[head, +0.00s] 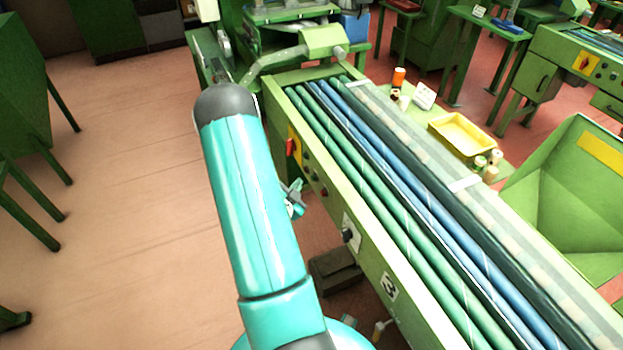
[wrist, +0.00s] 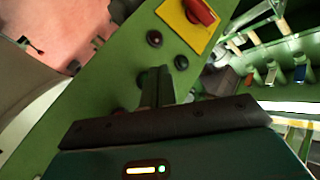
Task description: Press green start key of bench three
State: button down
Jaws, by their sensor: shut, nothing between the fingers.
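Bench three is the long green bench (head: 405,318) with a "3" plate (head: 388,287) on its front panel. A row of small round keys (head: 307,166) runs along that panel beside my gripper (head: 294,198), partly behind it. In the wrist view my gripper (wrist: 158,72) is shut and empty, its tips over the panel among the keys. Two dark round keys (wrist: 154,38) (wrist: 181,62) show beyond the tips. Another dark key is partly hidden left of the fingers, and a reddish one (wrist: 119,112) lies lower left. I cannot make out a green key or tell whether the tips touch one.
A red rotary switch on a yellow plate (wrist: 193,22) sits on the panel past the keys; it also shows in the head view (head: 291,146). A black knob (head: 347,235) sticks out nearer the "3" plate.

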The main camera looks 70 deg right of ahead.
jog(key=shift+s+d, duration=0.45)
dwell(1.8)
jog(key=shift+s+d, duration=0.3)
jog(key=shift+s+d, duration=0.3)
dwell(1.0)
jog(key=shift+w+a, duration=0.6)
jog(key=shift+w+a, duration=0.1)
jog(key=shift+w+a, duration=1.65)
jog(key=shift+a, duration=0.05)
